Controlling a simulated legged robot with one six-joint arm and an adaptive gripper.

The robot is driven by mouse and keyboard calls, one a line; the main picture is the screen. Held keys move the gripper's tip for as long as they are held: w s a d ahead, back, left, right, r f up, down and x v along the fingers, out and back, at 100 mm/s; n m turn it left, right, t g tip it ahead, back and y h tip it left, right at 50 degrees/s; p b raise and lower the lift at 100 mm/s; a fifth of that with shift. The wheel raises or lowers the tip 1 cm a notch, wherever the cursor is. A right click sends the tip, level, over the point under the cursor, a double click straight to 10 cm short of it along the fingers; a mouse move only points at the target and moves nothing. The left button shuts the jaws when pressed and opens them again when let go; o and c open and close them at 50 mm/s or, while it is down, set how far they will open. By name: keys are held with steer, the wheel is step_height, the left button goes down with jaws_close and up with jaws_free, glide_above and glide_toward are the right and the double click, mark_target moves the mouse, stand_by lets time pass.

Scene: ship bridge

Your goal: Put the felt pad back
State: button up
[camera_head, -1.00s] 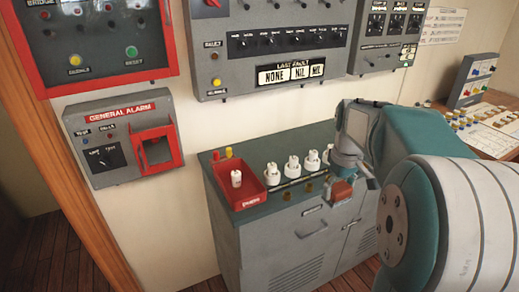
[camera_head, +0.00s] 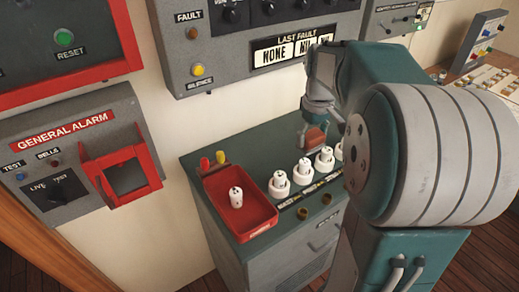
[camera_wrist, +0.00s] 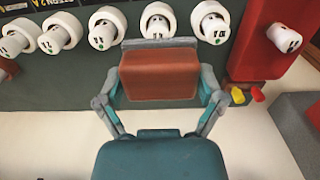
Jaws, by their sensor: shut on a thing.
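My gripper (camera_head: 314,124) is shut on a reddish-brown block with a thin grey strip along one edge, which I take to be the felt pad (camera_head: 316,139). In the wrist view the pad (camera_wrist: 160,76) sits between both fingers of my gripper (camera_wrist: 160,92). It is held above the dark green cabinet top (camera_head: 252,143), behind the row of white plugs. From the head view I cannot tell its exact height. No resting place for the pad can be made out.
Several white numbered plugs (camera_head: 304,171) stand in a row on the cabinet. A red tray (camera_head: 262,212) holds one white plug (camera_head: 236,197). Yellow and red caps (camera_head: 212,160) stand behind the tray. Two brass fittings (camera_head: 301,213) are at the front. The alarm panel (camera_head: 195,60) hangs on the wall behind.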

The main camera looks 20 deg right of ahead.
steer(key=shift+w+f, duration=0.1)
steer(key=shift+w, duration=0.35)
steer(key=w+a+f, duration=0.4)
steer(key=w, duration=0.3)
glide_above(265, 158)
step_height(265, 158, down, 5)
steer(key=shift+s+d+f, duration=0.1)
steer(key=shift+d+f, duration=0.05)
steer(key=shift+w+f, duration=0.2)
steer(key=shift+f, duration=1.55)
steer(key=shift+f, duration=0.1)
steer(key=o, duration=0.8)
